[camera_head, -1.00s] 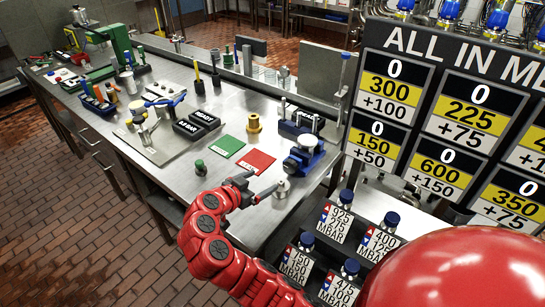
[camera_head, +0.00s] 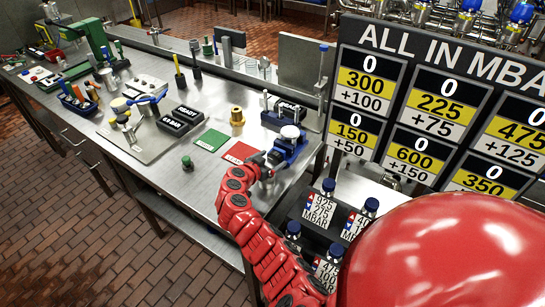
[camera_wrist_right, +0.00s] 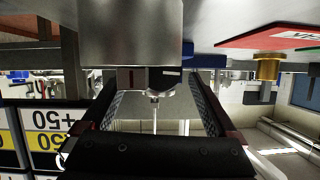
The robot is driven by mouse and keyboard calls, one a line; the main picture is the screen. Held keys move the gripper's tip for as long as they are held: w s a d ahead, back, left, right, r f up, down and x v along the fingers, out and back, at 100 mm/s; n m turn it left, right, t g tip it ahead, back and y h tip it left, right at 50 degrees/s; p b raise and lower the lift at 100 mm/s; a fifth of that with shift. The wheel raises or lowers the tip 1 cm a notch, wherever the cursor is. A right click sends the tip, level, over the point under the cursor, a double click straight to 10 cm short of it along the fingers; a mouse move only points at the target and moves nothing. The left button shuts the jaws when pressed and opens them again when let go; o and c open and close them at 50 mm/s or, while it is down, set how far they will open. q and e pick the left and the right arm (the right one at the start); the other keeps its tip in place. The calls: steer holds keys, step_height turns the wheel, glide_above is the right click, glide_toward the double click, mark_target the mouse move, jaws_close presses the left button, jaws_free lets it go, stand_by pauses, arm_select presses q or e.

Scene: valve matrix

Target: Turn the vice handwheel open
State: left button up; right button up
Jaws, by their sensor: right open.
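The blue vice (camera_head: 291,150) stands near the table's right end in the head view, with a pale round piece on top. My right gripper (camera_head: 262,163) is open at the vice's near-left side, where it partly hides a small silver piece (camera_head: 267,174) at the vice's front. I cannot tell for sure which part is the handwheel. My left gripper is not in view.
A red card (camera_head: 240,153), a green card (camera_head: 212,140) and a brass fitting (camera_head: 237,117) lie left of the vice. A green knob (camera_head: 187,163) stands near the front edge. A pressure board (camera_head: 425,110) and labelled bottles (camera_head: 320,205) are close on the right.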

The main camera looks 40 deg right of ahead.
steer(key=shift+w+d+f, duration=0.2)
steer(key=shift+d+f, duration=0.05)
steer(key=shift+d, duration=0.15)
steer(key=c, duration=1.4)
steer(key=n+b, duration=0.1)
steer(key=b, duration=0.3)
steer(key=f+n+g+b, duration=0.1)
steer(key=b, duration=0.4)
steer(key=shift+w+a+g+h, duration=0.15)
steer(key=shift+w+g+h, duration=0.05)
steer(key=shift+g+h, duration=0.1)
steer(key=n+g+h+b, duration=0.1)
steer(key=n+b, duration=0.1)
steer(key=b, duration=0.2)
steer(key=n+g+b, duration=0.1)
steer(key=n+b, duration=0.1)
steer(key=b, duration=0.2)
steer(key=shift+w+n+h, duration=0.15)
steer(key=shift+n+h, duration=0.25)
steer(key=n+g+h+b, duration=0.1)
steer(key=n+b, duration=0.1)
steer(key=b, duration=0.1)
steer(key=shift+n, duration=0.3)
steer(key=shift+w+a+n+g+h+b, duration=0.1)
steer(key=shift+n+g+h+b, duration=0.15)
steer(key=shift+n+h+b, duration=0.4)
steer(key=shift+w+n+g+h+b, duration=0.15)
steer(key=shift+n+g+b, duration=0.1)
steer(key=shift+n, duration=0.7)
steer(key=shift+s, duration=0.15)
